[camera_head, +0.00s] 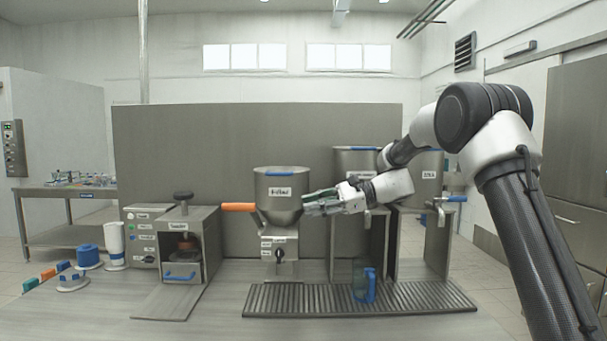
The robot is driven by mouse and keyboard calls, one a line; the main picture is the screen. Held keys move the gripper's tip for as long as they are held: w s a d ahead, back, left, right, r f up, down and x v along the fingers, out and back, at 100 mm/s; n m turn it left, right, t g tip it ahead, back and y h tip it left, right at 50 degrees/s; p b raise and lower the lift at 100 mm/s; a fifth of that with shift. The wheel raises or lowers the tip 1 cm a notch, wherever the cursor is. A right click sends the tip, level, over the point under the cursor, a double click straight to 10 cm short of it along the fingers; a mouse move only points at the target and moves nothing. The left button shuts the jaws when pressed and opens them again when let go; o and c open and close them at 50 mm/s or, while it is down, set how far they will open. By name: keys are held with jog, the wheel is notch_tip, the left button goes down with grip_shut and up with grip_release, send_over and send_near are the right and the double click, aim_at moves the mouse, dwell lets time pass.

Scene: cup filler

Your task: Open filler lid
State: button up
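The filler (279,205) is a steel hopper with a printed label, standing at the middle of the bench. Its lid (268,170) lies flat on top and looks closed, with a blue handle (286,174) along its near upper edge. An orange handle (238,207) sticks out to the left of the hopper. My gripper (305,203) points left at the hopper's right side, lower than the lid. It overlaps the hopper's right edge in the picture; I cannot tell whether it touches. Its fingers are too small to tell their opening, and I see nothing held.
Two more steel containers (357,160) with blue handles stand at the right, partly behind my arm. A clear cup with a blue handle (369,287) stands on the slatted drip tray (275,298). A box-shaped machine (208,243) with a black knob stands left of the filler.

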aim_at(282, 175)
notch_tip(282, 175, up, 8)
jog(key=w+m+y, duration=0.2)
jog(key=shift+m+y, duration=0.3)
jog(key=shift+m, duration=0.1)
jog(key=a, duration=0.8)
jog(key=shift+s+a+r, duration=0.25)
jog(key=shift+s+a, duration=0.05)
jog(key=shift+a, duration=0.05)
jog(key=shift+c, duration=0.3)
grip_shut()
